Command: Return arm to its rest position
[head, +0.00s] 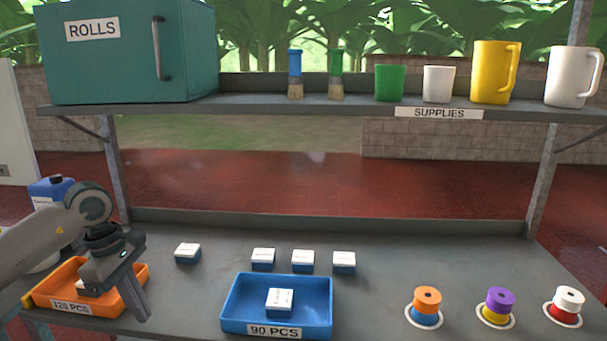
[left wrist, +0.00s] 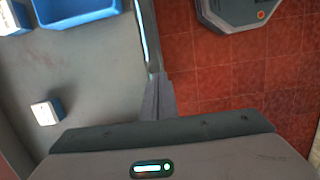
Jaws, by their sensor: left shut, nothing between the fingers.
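My left gripper (head: 143,300) is at the left of the workbench in the head view, pointing down in front of the orange tray. It is shut and empty. In the left wrist view its fingers (left wrist: 158,100) reach over the bench's edge. The orange tray (head: 133,287), labelled 120 PCS, holds a white-topped box (head: 84,287), partly hidden by my gripper. My right gripper is in neither view.
A blue tray (head: 326,318), labelled 90 PCS, holds a white-and-blue box (head: 280,300). Several similar boxes stand behind it. Coloured spools (head: 427,298) stand at the right. A shelf (head: 290,105) with cups spans above.

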